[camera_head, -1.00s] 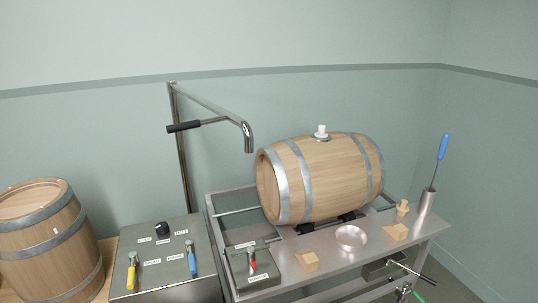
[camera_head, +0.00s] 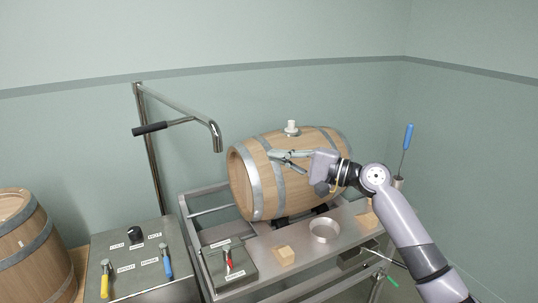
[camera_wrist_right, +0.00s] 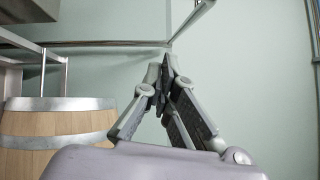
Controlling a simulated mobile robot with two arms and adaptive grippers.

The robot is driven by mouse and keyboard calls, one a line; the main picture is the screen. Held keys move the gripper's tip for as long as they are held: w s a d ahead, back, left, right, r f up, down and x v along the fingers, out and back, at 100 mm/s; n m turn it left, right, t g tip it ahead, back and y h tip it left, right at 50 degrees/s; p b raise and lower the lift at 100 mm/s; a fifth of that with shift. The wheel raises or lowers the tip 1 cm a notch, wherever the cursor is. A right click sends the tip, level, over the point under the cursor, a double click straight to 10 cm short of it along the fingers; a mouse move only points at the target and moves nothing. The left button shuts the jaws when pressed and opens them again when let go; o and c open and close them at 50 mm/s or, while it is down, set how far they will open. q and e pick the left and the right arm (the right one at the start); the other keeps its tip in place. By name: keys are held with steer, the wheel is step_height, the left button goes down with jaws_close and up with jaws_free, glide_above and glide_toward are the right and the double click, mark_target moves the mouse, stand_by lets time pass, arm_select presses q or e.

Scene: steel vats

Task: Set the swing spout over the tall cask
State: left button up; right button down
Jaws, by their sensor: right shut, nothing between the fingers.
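The swing spout (camera_head: 186,106) is a steel pipe arm on an upright post, with a black-gripped handle (camera_head: 150,128) pointing left. Its down-turned outlet hangs near the upper left end of the lying barrel. The tall cask (camera_head: 33,247) stands upright at the far left, partly cut off by the picture edge. My right gripper (camera_head: 270,154) is shut and empty, in front of the lying barrel and to the right of the spout outlet. Its shut fingers show in the right wrist view (camera_wrist_right: 163,68). My left gripper is out of view.
The wooden lying barrel (camera_head: 253,182) with a white bung (camera_head: 291,127) rests on a steel stand. A control box (camera_head: 150,265) with coloured levers stands left of it. A round dish (camera_head: 323,231), a wooden block (camera_head: 284,256) and a blue-handled tool (camera_head: 407,137) are on the stand.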

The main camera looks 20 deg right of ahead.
steer(key=w+a+r+p, duration=0.1)
steer(key=w+a+p, duration=0.3)
steer(key=a, duration=0.5)
steer(key=shift+p, duration=0.8)
steer(key=shift+w, duration=0.1)
steer(key=shift+a, duration=0.1)
